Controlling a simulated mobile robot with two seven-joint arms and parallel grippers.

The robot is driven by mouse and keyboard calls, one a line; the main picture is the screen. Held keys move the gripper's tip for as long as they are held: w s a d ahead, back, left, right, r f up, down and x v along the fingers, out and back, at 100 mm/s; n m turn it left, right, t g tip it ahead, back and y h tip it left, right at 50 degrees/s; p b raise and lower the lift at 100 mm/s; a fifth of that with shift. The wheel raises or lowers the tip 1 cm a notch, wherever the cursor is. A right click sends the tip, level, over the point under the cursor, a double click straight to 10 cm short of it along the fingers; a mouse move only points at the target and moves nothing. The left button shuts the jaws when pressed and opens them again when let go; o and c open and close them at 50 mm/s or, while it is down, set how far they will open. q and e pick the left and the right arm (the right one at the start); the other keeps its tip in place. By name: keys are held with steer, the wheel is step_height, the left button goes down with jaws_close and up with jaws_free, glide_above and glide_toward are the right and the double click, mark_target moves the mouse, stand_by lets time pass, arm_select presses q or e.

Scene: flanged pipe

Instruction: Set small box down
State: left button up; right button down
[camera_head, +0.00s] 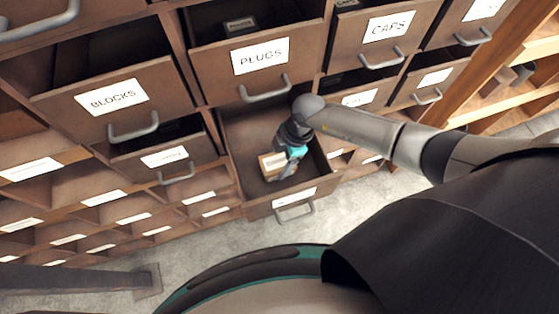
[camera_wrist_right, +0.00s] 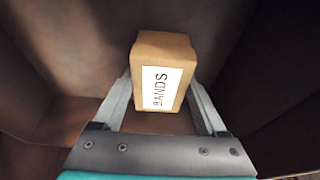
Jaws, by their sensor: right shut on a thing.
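The small box (camera_wrist_right: 162,60) is tan with a white label reading BANDS. In the right wrist view it sits between the two fingers of my right gripper (camera_wrist_right: 160,100), which is shut on it. In the head view the small box (camera_head: 272,164) is inside an open drawer (camera_head: 240,135) below the PLUGS drawer. My right gripper (camera_head: 287,170) reaches down into that drawer. I cannot tell whether the box touches the drawer floor. My left gripper is not in view.
Open drawers labelled PLUGS (camera_head: 225,72), BLOCKS (camera_head: 75,107) and CAPS (camera_head: 385,50) stand out above and around. Rows of labelled compartments (camera_head: 100,215) lie at the lower left. Wooden shelves (camera_head: 510,95) are at the right. Grey floor (camera_head: 225,245) shows below.

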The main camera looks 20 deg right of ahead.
steer(key=shift+f, duration=0.15)
jaws_free()
steer(key=shift+s+f, duration=0.1)
steer(key=p+v, duration=0.2)
steer(key=v, duration=1)
